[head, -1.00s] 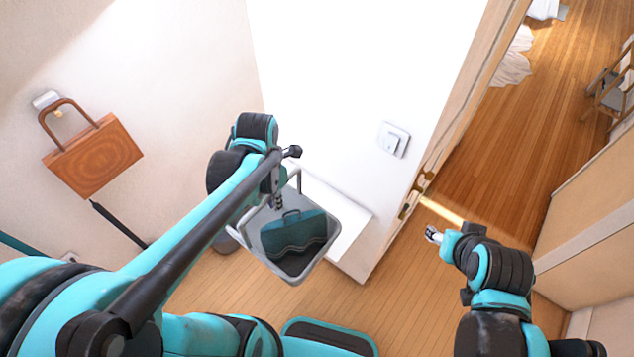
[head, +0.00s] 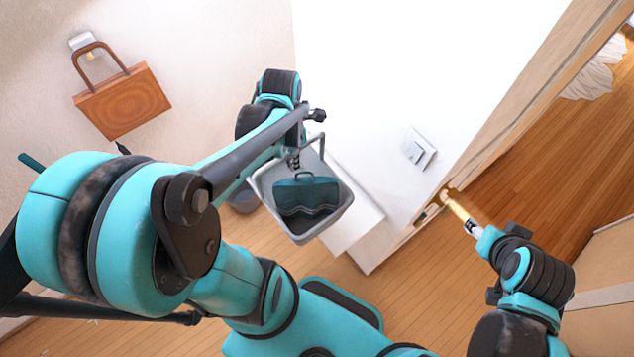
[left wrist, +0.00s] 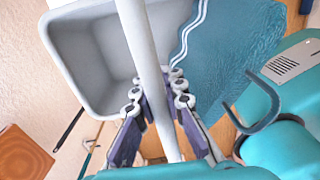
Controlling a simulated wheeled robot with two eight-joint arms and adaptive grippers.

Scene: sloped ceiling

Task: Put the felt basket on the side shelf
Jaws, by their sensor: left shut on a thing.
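The grey felt basket (head: 336,216) hangs in the middle of the head view, with a teal bag-like thing (head: 307,196) in it. My left gripper (head: 296,160) is shut on the basket's handle. In the left wrist view the pale handle (left wrist: 148,60) runs between the fingers of my left gripper (left wrist: 158,98), with the grey basket wall (left wrist: 90,65) beyond. A white ledge (head: 362,208), which looks like the side shelf, is behind and right of the basket, partly hidden by it. My right gripper (head: 471,226) is apart at the right; its finger opening is too small to judge.
A brown handbag (head: 122,103) hangs from a wall hook at the left. A light switch (head: 418,150) is on the white wall. A doorway with wooden floor (head: 540,150) opens at the right. A dark round thing (head: 244,202) stands on the floor behind the basket.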

